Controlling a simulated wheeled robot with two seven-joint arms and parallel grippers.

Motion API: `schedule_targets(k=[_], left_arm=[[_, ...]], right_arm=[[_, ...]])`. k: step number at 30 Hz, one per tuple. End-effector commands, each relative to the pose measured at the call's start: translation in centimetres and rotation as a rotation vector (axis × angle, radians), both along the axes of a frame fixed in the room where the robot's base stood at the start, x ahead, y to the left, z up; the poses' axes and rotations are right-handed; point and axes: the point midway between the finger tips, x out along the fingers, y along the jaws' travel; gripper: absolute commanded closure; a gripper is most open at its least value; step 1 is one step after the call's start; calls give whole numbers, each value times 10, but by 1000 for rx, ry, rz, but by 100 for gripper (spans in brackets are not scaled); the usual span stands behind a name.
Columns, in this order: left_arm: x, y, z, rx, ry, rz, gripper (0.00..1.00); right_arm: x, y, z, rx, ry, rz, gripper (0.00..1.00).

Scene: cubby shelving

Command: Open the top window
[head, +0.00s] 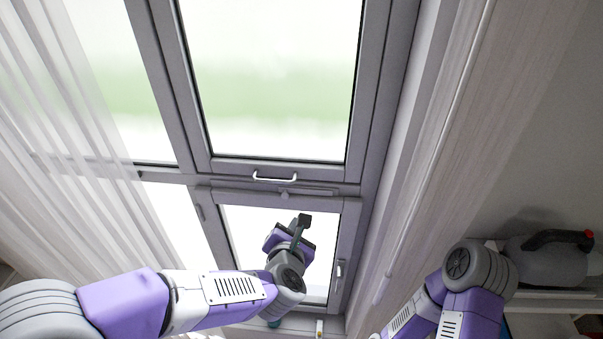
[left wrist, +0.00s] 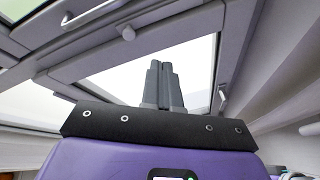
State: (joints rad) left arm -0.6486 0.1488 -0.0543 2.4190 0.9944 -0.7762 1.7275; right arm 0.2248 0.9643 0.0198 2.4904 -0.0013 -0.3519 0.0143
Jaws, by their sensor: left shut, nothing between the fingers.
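The top window (head: 200,120) is a large grey-framed pane above a smaller lower window (head: 350,230). Its sash lies flush in the frame, with no gap that I can see. A white bar handle (head: 275,178) sits on its bottom rail, and it also shows at the upper left in the left wrist view (left wrist: 92,14). My left gripper (head: 301,222) is in front of the lower pane, below the handle and apart from it. Its fingers are shut together and empty in the left wrist view (left wrist: 162,66). My right gripper is not visible; only its arm shows at the lower right.
The lower window has a small handle (head: 339,270) on its right side. A sheer curtain (head: 60,130) hangs at the left, and a pale curtain (head: 440,130) at the right. A grey container with a black and red handle (head: 550,258) stands on a shelf at the right.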

Motion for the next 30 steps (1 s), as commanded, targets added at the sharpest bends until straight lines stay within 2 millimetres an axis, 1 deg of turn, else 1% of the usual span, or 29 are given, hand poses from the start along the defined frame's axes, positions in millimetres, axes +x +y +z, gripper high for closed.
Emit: schedule_targets(k=[1,3,6,8,11,14,24,26,30], left_arm=[[-7,-3,29,-129,-35,51,100],[-16,-4,51,-279,-59,113,100],[-24,-4,70,-422,-75,169,100],[-26,-4,75,-468,-79,188,100],[-22,-4,76,-498,-79,203,100],[-10,-4,71,-497,-77,202,100],[59,-6,50,-492,-77,202,100],[69,-6,46,-492,-78,201,100],[91,-7,48,-491,-78,199,100]], right_arm=[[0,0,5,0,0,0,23],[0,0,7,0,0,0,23],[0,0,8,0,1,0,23],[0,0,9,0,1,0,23],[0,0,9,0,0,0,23],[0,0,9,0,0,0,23],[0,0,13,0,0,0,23],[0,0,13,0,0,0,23],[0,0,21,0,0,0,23]])
